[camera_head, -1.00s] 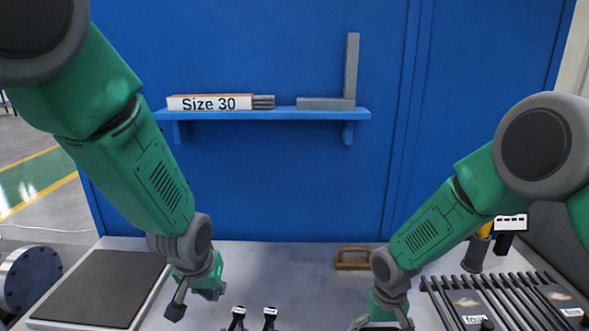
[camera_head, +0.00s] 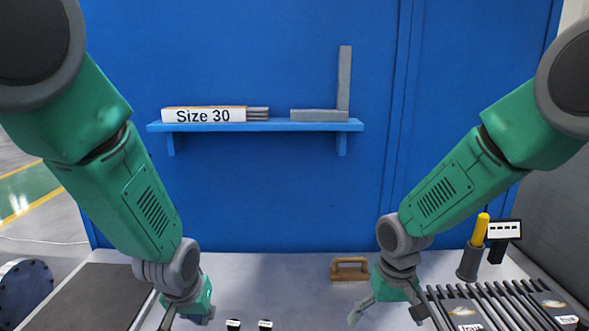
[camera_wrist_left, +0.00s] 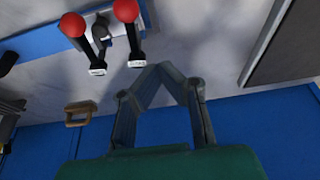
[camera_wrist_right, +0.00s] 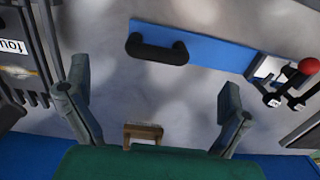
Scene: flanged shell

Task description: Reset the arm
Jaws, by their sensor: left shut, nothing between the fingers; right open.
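My left gripper (camera_head: 187,316) is low at the left of the bench in the head view. In the left wrist view (camera_wrist_left: 160,72) its fingertips meet with nothing between them. My right gripper (camera_head: 387,311) is over the bench, right of the middle. Its fingers are spread and empty in the right wrist view (camera_wrist_right: 155,78). Both green arms reach down in front of the blue wall panel (camera_head: 280,190).
A wooden-handled brush (camera_head: 350,268) lies near the right gripper. A rack of dark bars (camera_head: 500,305) stands to its right, with a yellow-handled tool (camera_head: 480,230) behind. Red-knobbed levers (camera_wrist_left: 125,12) and a blue plate with a black handle (camera_wrist_right: 157,48) also show.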

